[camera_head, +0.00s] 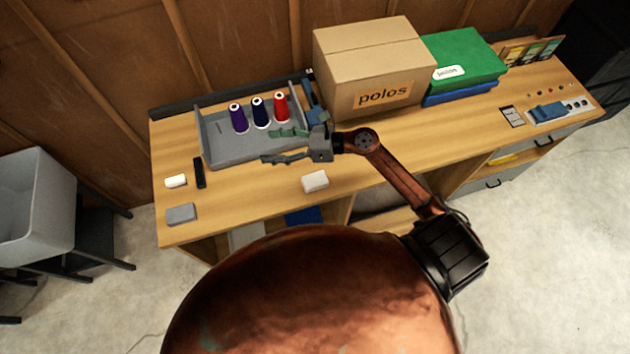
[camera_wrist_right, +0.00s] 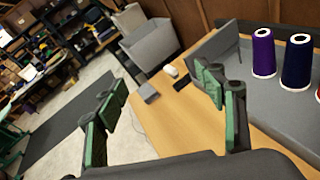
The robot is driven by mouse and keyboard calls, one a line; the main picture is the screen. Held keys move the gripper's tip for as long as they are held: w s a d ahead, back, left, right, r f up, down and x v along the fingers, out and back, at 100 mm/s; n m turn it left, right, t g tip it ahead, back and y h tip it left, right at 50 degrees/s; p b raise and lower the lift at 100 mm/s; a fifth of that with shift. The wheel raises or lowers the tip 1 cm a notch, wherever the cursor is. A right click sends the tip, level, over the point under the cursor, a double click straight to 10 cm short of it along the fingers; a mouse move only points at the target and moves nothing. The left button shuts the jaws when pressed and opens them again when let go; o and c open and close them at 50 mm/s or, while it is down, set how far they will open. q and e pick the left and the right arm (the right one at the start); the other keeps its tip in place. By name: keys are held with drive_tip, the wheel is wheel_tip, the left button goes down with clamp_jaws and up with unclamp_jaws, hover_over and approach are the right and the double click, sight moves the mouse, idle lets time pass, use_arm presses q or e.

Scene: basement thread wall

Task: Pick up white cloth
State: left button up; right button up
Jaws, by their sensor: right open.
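A small folded white piece (camera_head: 315,181), which looks like the white cloth, lies near the table's front edge, below and beside my right gripper (camera_head: 275,146). A second, smaller white piece (camera_head: 176,181) lies at the table's left end; it also shows in the right wrist view (camera_wrist_right: 170,71). I cannot tell for sure which one is the cloth. My right gripper is open and empty, fingers pointing left over the grey tray's front edge. In the wrist view its green-padded fingers (camera_wrist_right: 160,80) are spread wide. My left gripper is not in view.
The grey tray (camera_head: 209,150) holds purple, navy and red thread cones. A black bar (camera_head: 200,172) and a grey block (camera_head: 181,214) lie to the left. A cardboard box (camera_head: 368,65) and a green box (camera_head: 463,59) stand behind. The table's front left is mostly clear.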

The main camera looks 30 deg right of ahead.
drive_tip(key=s+d+f+n+g+h, duration=0.1)
drive_tip(key=d+f+n+g+h, duration=0.15)
drive_tip(key=f, duration=0.25)
drive_tip(key=s+d+f+n+g+h, duration=0.1)
drive_tip(key=s+f+n+g, duration=0.15)
drive_tip(key=f, duration=0.25)
drive_tip(key=n+g+h, duration=0.3)
drive_tip(key=h, duration=0.2)
approach(315, 180)
drive_tip(key=shift+w+a+f, duration=0.2)
drive_tip(key=shift+a+f, duration=0.15)
drive_tip(key=shift+f, duration=0.25)
drive_tip(key=shift+d+f+y, duration=0.1)
drive_tip(key=shift+f+y, duration=0.15)
drive_tip(key=shift+f, duration=0.1)
drive_tip(key=p+x, duration=0.1)
drive_tip(key=x, duration=0.6)
drive_tip(key=shift+s+d, duration=0.1)
drive_tip(key=shift+f, duration=0.1)
drive_tip(key=shift+f+b, duration=0.25)
drive_tip(key=shift+b, duration=0.15)
drive_tip(key=shift+c, duration=0.4)
drive_tip(key=c, duration=1.1)
drive_tip(key=shift+r, duration=0.1)
